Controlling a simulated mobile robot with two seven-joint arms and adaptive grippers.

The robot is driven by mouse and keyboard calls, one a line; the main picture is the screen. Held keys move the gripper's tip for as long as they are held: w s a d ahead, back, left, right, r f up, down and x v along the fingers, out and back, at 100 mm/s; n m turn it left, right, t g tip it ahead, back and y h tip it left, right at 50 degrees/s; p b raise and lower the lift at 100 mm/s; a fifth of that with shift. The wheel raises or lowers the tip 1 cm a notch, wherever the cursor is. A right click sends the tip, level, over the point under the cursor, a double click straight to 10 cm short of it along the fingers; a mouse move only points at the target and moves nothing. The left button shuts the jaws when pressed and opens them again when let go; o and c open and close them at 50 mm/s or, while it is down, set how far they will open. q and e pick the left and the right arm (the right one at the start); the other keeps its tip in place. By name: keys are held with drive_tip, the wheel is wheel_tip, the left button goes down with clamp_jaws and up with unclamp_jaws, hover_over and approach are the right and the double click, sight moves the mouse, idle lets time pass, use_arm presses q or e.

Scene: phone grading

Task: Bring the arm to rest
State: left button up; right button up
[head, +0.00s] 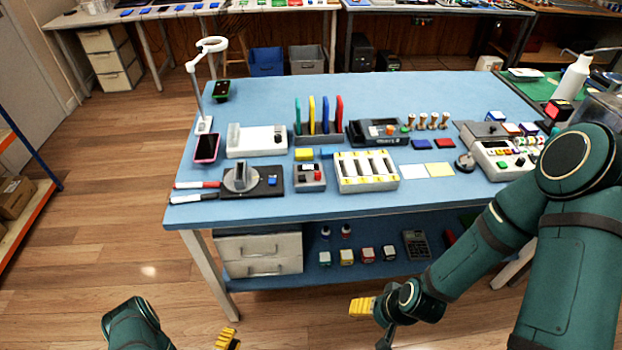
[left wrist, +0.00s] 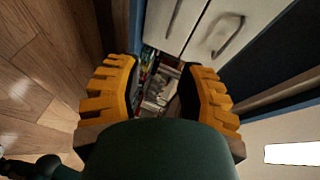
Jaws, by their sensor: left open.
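My left arm comes in at the bottom left of the head view, and only a yellow finger of my left gripper (head: 228,341) shows at the bottom edge. In the left wrist view my left gripper (left wrist: 160,85) is open, its two yellow ridged fingers wide apart with nothing held between them. It is low in front of the table, near the white drawers. My right arm reaches down from the right, and a yellow finger of my right gripper (head: 362,307) shows in front of the table's lower shelf. Its jaw opening is hidden.
The blue table (head: 320,207) holds phones, a ring lamp (head: 208,46), trays and small devices. White drawers (head: 260,254) stand below it and show close up in the left wrist view (left wrist: 215,30). Open wooden floor (head: 100,240) lies to the left.

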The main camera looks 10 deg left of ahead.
use_arm(q)
drive_tip(key=w+d+r+n+g, duration=0.4)
drive_tip(key=w+r+n+g, duration=0.2)
drive_tip(key=w+r+n, duration=0.45)
drive_tip(key=s+d+r+n+g, duration=0.3)
drive_tip(key=d+r+n, duration=0.1)
drive_tip(key=d+r, duration=0.3)
drive_tip(key=s+d+r+n+g+h, duration=0.1)
drive_tip(key=s+d+r+n+g, duration=0.3)
drive_tip(key=d+r, duration=0.4)
wheel_tip(320, 180, up, 3)
drive_tip(key=shift+d+n+h, duration=0.2)
drive_tip(key=shift+n+h, duration=0.1)
drive_tip(key=shift+n, duration=0.15)
